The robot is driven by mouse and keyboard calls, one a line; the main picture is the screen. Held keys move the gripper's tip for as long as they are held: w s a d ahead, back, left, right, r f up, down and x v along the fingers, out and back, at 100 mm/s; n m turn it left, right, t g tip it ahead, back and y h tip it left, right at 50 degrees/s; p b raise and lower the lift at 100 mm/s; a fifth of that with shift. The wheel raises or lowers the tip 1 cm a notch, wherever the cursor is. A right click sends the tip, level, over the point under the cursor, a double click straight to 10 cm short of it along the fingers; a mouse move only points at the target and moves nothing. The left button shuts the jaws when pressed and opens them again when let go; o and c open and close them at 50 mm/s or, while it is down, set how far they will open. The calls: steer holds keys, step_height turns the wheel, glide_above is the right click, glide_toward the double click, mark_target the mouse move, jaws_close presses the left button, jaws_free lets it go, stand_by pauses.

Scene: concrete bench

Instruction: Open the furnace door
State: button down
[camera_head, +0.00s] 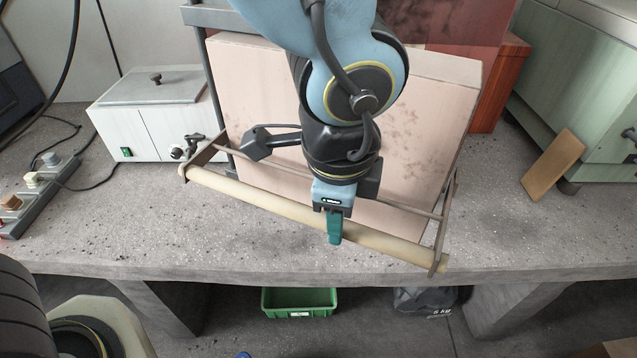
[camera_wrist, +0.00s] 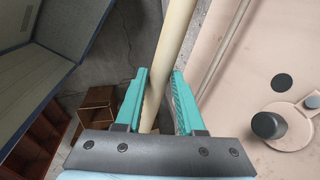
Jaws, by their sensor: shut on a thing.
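The furnace door (camera_head: 265,110) is a thick pale pink slab with dark specks, standing upright on the bench. Its handle (camera_head: 250,202) is a long cream bar on metal brackets, running across the front and slanting down to the right. My gripper (camera_head: 334,228) points down at the middle of the bar, with its teal fingers around it. In the wrist view the bar (camera_wrist: 175,32) passes between the two fingers (camera_wrist: 160,82), and the pink door face (camera_wrist: 265,70) is on the right. My arm hides the door's middle. I cannot tell how far the door stands open.
A white box with a lidded top (camera_head: 160,125) stands left of the door. A red-brown block (camera_head: 495,85) is behind right, and a tan brick (camera_head: 553,165) leans near a pale green cabinet (camera_head: 570,100). A green crate (camera_head: 300,303) is under the bench. The bench front is clear.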

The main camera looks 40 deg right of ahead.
steer(key=shift+w, duration=0.1)
steer(key=c, duration=0.6)
jaws_free()
step_height(320, 180, up, 11)
steer(key=s+a, duration=0.1)
steer(key=shift+s+a+f+p, duration=0.15)
steer(key=shift+s+a+p, duration=0.05)
steer(key=shift+a+p, duration=0.15)
